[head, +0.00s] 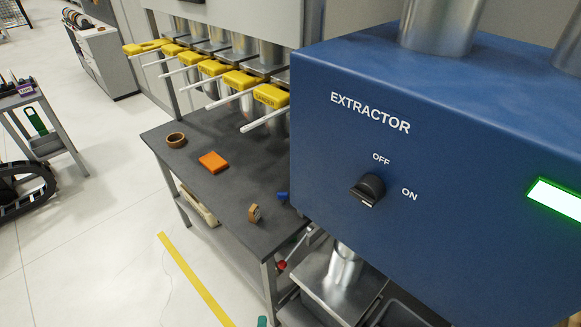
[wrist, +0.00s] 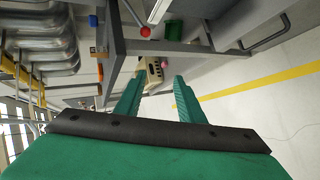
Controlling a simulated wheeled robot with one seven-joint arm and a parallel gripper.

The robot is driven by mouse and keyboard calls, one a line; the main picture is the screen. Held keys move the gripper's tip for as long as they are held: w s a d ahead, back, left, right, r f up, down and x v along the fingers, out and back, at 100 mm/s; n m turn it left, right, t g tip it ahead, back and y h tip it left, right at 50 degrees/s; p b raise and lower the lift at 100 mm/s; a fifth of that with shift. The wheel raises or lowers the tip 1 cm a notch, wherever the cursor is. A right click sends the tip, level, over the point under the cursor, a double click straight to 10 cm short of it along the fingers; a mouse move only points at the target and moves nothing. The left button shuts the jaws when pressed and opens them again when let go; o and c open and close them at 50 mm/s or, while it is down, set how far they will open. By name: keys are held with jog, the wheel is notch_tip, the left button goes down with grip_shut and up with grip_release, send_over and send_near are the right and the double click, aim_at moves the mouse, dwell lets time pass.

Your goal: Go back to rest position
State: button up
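My gripper (wrist: 158,82) shows in the wrist view with its two green fingers spread apart and nothing between them. Beyond the fingertips is a cream-coloured bin (wrist: 154,72) under the bench, some way off. In the head view only a small teal piece shows at the bottom edge, and I cannot tell whether it is part of my gripper. The blue extractor box (head: 450,120) fills the right of the head view. Its black knob (head: 368,189) sits below and left of the OFF and ON labels, with a lit green-edged panel (head: 556,197) at the right.
A dark grey bench (head: 225,210) carries a tape roll (head: 176,140), an orange block (head: 213,161) and a smaller roll (head: 254,213). Several yellow-handled levers (head: 240,80) line the back. A grey cart (head: 42,140) stands left. The floor around the yellow line (head: 195,280) is clear.

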jog(key=s+d+r+m+t, duration=0.1)
jog(key=s+d+r+m, duration=0.2)
jog(key=s+m, duration=0.5)
jog(key=s+d+r+m+t, duration=0.2)
jog(key=s+d+r+m, duration=0.2)
jog(key=s+m, duration=0.5)
jog(key=shift+s+d+r+m+h, duration=0.3)
jog(key=shift+r+m, duration=0.4)
jog(key=shift+r, duration=0.2)
